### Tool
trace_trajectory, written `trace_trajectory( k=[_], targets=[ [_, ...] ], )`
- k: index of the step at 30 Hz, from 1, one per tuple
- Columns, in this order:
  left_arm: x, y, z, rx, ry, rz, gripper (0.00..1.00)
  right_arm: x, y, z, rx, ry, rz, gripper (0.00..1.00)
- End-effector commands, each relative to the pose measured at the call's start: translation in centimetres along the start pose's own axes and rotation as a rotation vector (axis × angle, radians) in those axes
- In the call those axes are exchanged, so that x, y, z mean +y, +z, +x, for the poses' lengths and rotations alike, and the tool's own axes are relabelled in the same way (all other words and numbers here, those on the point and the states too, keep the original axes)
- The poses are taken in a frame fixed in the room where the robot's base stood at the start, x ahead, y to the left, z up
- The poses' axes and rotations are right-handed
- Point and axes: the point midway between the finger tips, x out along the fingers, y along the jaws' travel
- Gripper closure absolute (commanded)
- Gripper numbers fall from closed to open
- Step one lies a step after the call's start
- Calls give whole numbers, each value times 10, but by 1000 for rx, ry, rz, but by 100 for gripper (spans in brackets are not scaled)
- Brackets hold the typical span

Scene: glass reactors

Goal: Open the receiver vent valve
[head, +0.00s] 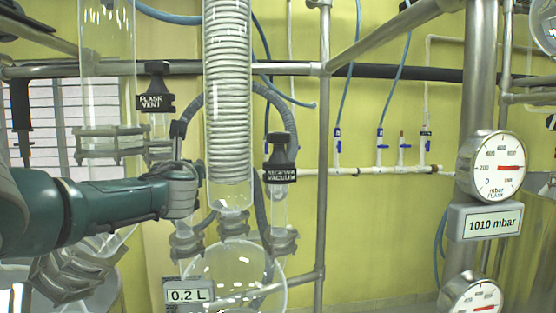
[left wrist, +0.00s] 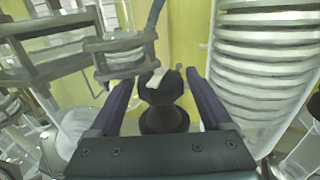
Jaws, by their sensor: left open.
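My left gripper (head: 190,172) reaches in from the left in the head view, in front of the glassware left of the coiled condenser. In the left wrist view my left gripper (left wrist: 161,80) is open, its two dark fingers on either side of a black valve knob (left wrist: 160,92) with a pale mark on top. The knob sits between the fingers with a small gap showing on each side. In the head view the top of a dark valve part (head: 178,128) shows above the gripper; its label is hidden. My right gripper is not in view.
The coiled condenser (head: 228,95) stands close right of the gripper. The flask vent valve (head: 155,88) is above left, the receiver vacuum valve (head: 281,160) to the right. The receiver flask (head: 238,277) hangs below. Metal frame pipes (head: 324,120) and a gauge (head: 492,166) stand farther right.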

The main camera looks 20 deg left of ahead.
Motion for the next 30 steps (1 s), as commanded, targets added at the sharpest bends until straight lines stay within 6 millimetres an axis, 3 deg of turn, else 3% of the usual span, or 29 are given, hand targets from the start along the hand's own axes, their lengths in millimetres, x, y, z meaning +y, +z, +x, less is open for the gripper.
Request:
trace_trajectory(
  k=[1,3,9,21,30],
  targets=[
    [2,7,0,1,-36,8,18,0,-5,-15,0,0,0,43],
    [5,7,0,1,-143,12,18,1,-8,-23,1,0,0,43],
    [2,-6,0,-3,-407,4,18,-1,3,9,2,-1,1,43],
    [1,-5,1,-1,-623,0,18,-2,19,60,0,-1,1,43],
    [0,1,-1,1,-673,1,18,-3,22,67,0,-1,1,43]
  ],
)
